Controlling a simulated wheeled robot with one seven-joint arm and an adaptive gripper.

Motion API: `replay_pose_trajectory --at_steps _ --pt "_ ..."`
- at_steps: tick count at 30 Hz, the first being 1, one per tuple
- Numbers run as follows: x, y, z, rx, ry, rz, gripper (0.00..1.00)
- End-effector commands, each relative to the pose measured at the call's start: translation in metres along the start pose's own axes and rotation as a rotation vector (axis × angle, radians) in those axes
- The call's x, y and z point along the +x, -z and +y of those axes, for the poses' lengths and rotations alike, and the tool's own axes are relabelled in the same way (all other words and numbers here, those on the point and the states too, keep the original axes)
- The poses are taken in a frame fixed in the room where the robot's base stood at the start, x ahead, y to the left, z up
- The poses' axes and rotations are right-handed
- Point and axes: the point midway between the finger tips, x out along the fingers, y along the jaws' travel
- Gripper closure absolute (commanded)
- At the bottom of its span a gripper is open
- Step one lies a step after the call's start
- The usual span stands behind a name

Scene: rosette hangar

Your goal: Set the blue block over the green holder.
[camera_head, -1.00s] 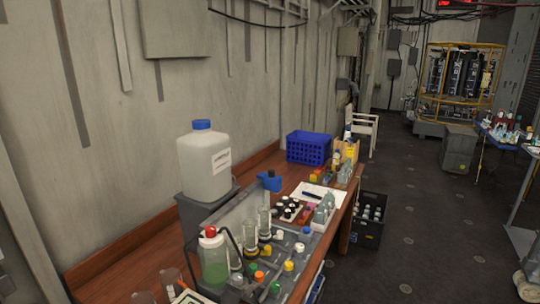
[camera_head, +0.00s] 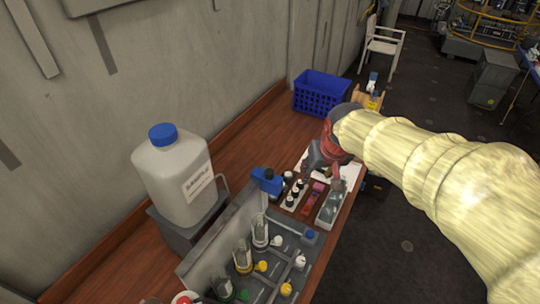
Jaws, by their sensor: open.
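My gripper (camera_head: 324,177), at the end of my cream-sleeved arm, reaches down over the far part of the wooden bench. Its fingers are open, above or beside the small racks and a white sheet; whether they touch anything is unclear. I cannot make out a blue block or a green holder with certainty; either may be hidden behind my gripper and arm. A blue item with a dark top (camera_head: 267,181) stands left of the gripper, but looks more like a bottle than a block.
A pale tray of grey-green items (camera_head: 331,209) and a rack of white-capped vials (camera_head: 294,196) are close to the gripper. A blue basket (camera_head: 321,94) stands behind. A large blue-capped jug (camera_head: 175,178) and a grey valve panel (camera_head: 292,259) occupy the near left.

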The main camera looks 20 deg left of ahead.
Motion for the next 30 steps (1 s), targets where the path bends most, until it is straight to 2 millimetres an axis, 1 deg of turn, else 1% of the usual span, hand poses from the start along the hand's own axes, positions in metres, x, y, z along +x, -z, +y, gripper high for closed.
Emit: replay_pose_trajectory --at_steps 1,3,6,9,10,12,15,17,24,27,30 --pt "0.003 0.018 -0.023 -0.033 0.014 -0.012 0.58" --pt "0.015 0.035 -0.049 -0.069 0.03 -0.015 0.58" --pt "0.03 0.05 -0.081 -0.109 0.047 -0.021 0.58" --pt "0.042 0.058 -0.103 -0.136 0.058 -0.024 0.58" --pt "0.044 0.059 -0.107 -0.141 0.06 -0.024 0.58" --pt "0.05 0.061 -0.114 -0.149 0.063 -0.025 0.58" --pt "0.058 0.061 -0.118 -0.153 0.065 -0.026 0.58" --pt "0.065 0.061 -0.118 -0.153 0.065 -0.027 0.58" --pt "0.102 0.059 -0.12 -0.152 0.064 -0.027 0.58" --pt "0.115 0.059 -0.12 -0.152 0.064 -0.026 0.58" --pt "0.123 0.06 -0.121 -0.152 0.064 -0.025 0.58"
